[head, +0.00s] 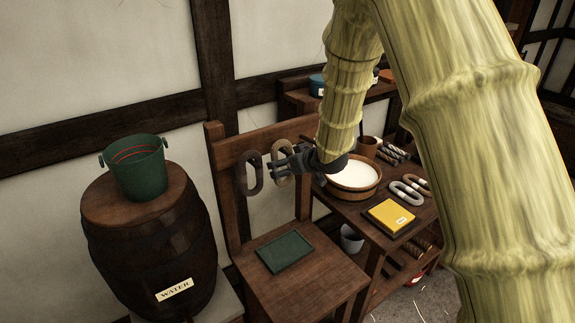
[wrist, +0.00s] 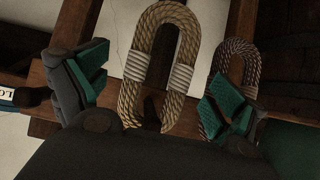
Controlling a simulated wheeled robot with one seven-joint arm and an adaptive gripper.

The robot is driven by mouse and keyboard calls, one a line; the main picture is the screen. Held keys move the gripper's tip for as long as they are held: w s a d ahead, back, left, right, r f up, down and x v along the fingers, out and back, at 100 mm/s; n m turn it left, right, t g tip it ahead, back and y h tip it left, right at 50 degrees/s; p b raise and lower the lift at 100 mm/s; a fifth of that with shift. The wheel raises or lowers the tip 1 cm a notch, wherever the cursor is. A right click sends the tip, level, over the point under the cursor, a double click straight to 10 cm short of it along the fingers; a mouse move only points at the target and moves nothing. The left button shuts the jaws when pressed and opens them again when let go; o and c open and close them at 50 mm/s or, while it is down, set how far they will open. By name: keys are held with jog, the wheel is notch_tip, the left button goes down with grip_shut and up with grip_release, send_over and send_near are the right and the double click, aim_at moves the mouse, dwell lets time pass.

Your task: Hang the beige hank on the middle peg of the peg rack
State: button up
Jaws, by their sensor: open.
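The beige hank (head: 284,152) hangs upright against the wooden peg rack (head: 232,155), right of a dark hank (head: 250,174). In the wrist view the beige hank (wrist: 134,62) shows as a long loop with two pale bindings, between my fingers. A dark peg-like tip (wrist: 152,113) shows inside its loop. The dark hank (wrist: 237,62) is behind my right-hand finger there. My gripper (head: 277,163) is open at the beige hank, with a finger on either side (wrist: 158,92). My gripper and arm hide the rack's right part, so I cannot tell which peg holds it.
A green tray (head: 285,251) lies on the wooden stand below the rack. A round tub (head: 353,189), a yellow box (head: 388,216) and a grey hank (head: 403,193) are on the right-hand table. A barrel (head: 150,240) with a green bucket (head: 137,170) stands left.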

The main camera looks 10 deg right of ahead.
jog(key=v, duration=1.1)
jog(key=s+f+m+g+h+b, duration=0.15)
jog(key=s+f, duration=0.45)
jog(key=f, duration=0.6)
jog(key=s+f+m+g+b, duration=0.1)
jog(key=s+f+g+b, duration=0.1)
jog(key=s+f, duration=0.65)
jog(key=s+f+m+g+h+b, duration=0.15)
jog(key=s+f, duration=0.25)
jog(key=f, duration=1)
jog(key=s+d+f+g+b, duration=0.1)
jog(key=s+f+g+b, duration=0.1)
jog(key=s+f, duration=0.7)
jog(key=s+d+f+g+h+b, duration=0.1)
jog(key=s+f, duration=0.8)
jog(key=s, duration=0.9)
jog(key=shift+s+f+m+g+b, duration=0.2)
jog(key=shift+f+m+g+b, duration=0.2)
jog(key=shift+g+b, duration=0.5)
jog(key=shift+d, duration=0.15)
